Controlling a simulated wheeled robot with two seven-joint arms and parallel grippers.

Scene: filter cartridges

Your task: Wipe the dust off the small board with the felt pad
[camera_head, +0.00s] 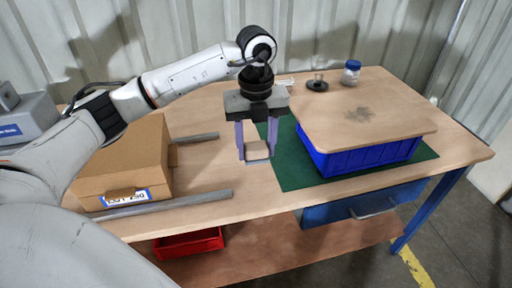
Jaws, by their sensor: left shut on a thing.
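The small board (390,132) is a tan wooden panel lying on top of a blue crate (370,157). Whether the pad touches the table is hard to tell. My right gripper is not in view.
A green mat (290,170) lies under the crate. A cardboard box (125,160) and grey rails (165,204) are at the left. A blue-lidded jar (351,73) and a dark round holder (317,85) stand behind the board. A red bin (188,244) sits on the lower shelf.

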